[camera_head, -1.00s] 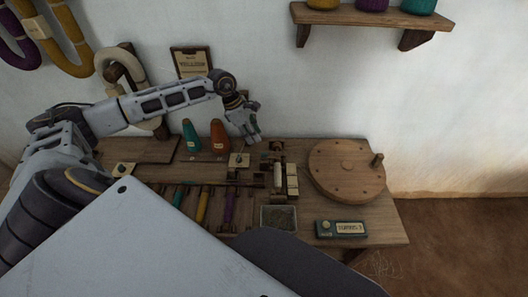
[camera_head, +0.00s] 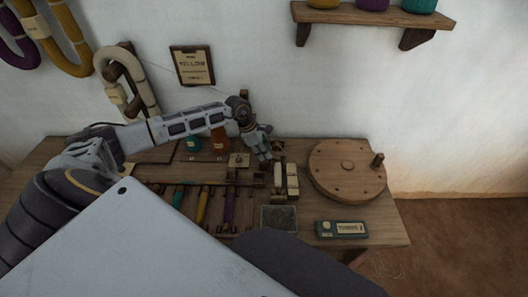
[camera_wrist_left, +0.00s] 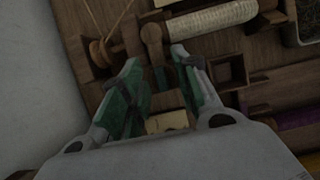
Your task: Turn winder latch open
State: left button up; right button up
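A small wooden lever with a rounded head (camera_wrist_left: 151,34), which looks like the winder latch, shows in the left wrist view just ahead of the fingertips. My left gripper (camera_wrist_left: 162,62) is open, with its two green-lined fingers spread and nothing seen held between them. Contact with the lever cannot be told. In the head view my left gripper (camera_head: 264,156) points down over the small winder parts at the back of the bench, and it hides the lever there. My right gripper is not in view.
A cream wound bobbin (camera_wrist_left: 210,19) and a copper-coloured spool (camera_wrist_left: 103,52) flank the lever. A round wooden wheel (camera_head: 347,170) stands to the right on the bench (camera_head: 388,228), with a labelled box (camera_head: 341,228) in front. Coloured bobbins (camera_head: 202,206) lie to the left.

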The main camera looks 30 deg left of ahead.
pick_arm(q)
jog(key=shift+f, duration=0.2)
jog(key=shift+c, duration=0.5)
grip_shut()
